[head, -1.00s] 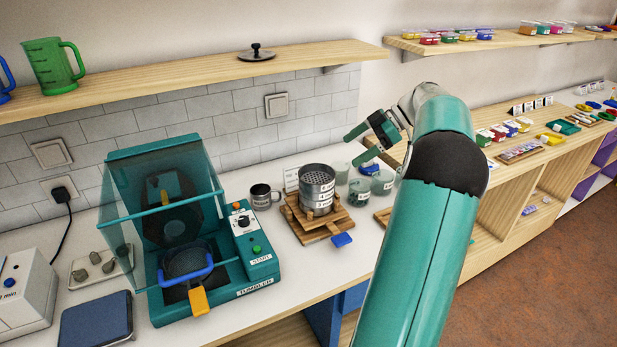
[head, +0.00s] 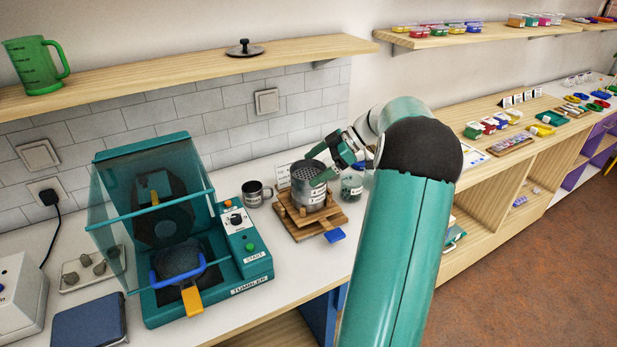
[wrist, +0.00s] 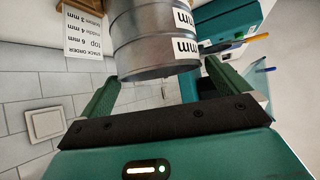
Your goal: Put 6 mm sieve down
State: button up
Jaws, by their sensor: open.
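A stack of metal sieves (head: 308,194) stands upright on a wooden stand (head: 303,222) on the counter. The top one, which the order card suggests is the 6 mm sieve (head: 308,171), has a perforated mesh inside its rim. My gripper (head: 318,164) is open at the top of the stack, one finger on the far side and one on the near side. In the wrist view, the stack (wrist: 155,40) rises between the spread fingers of my gripper (wrist: 165,82). Labels there show "mm"; their numbers are cut off. I cannot tell if a finger touches metal.
The stack order card (wrist: 85,32) reads top 6 mm, middle 4 mm, bottom 3 mm. A glass jar (head: 351,186) is close on the right. A wooden shelf (head: 190,66) runs above.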

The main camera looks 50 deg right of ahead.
jog(key=x, duration=0.2)
jog(key=shift+w+a+f, duration=0.2)
jog(key=shift+f, duration=0.05)
jog(key=c, duration=0.8)
jog(key=shift+r, duration=0.1)
